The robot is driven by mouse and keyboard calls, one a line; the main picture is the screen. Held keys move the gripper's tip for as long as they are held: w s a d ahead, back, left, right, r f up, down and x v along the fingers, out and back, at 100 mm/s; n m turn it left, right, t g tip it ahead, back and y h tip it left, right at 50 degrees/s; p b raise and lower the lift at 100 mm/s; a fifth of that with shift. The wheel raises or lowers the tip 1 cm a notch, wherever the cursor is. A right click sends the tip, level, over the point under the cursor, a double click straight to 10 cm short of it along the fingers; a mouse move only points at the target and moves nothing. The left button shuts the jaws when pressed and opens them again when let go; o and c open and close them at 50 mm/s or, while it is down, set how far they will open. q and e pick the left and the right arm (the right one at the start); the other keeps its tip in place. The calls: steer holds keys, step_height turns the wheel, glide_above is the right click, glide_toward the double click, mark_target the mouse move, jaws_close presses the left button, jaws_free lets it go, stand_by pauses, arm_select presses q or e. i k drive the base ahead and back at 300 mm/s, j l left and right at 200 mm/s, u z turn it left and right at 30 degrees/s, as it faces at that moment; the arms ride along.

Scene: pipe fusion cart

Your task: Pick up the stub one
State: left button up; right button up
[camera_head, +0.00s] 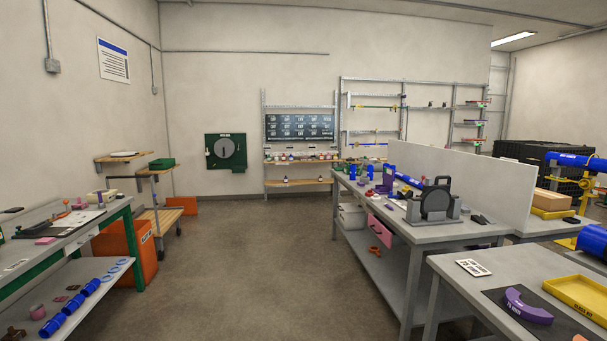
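Several short blue pipe pieces lie in a row on the lower shelf of the left bench; the nearest is a blue piece (52,326), then another blue piece (72,305) and another (91,286). I cannot tell which, if any, is stub one, as no label is readable. More blue pipe (408,182) sits on the middle bench, and a large blue pipe (593,240) shows at the right edge. Neither of my grippers is in view.
The left bench (60,238) has green legs, with an orange bin (126,252) beside it. The middle bench (440,234) carries a dark clamp-like machine (436,203). A near right table holds a purple curved piece (528,305) and a yellow tray (580,296). The floor between benches is clear.

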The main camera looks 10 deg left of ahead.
mark_target(352, 176)
steer(key=u, duration=0.2)
steer(key=i, duration=5.7)
steer(key=j, duration=0.1)
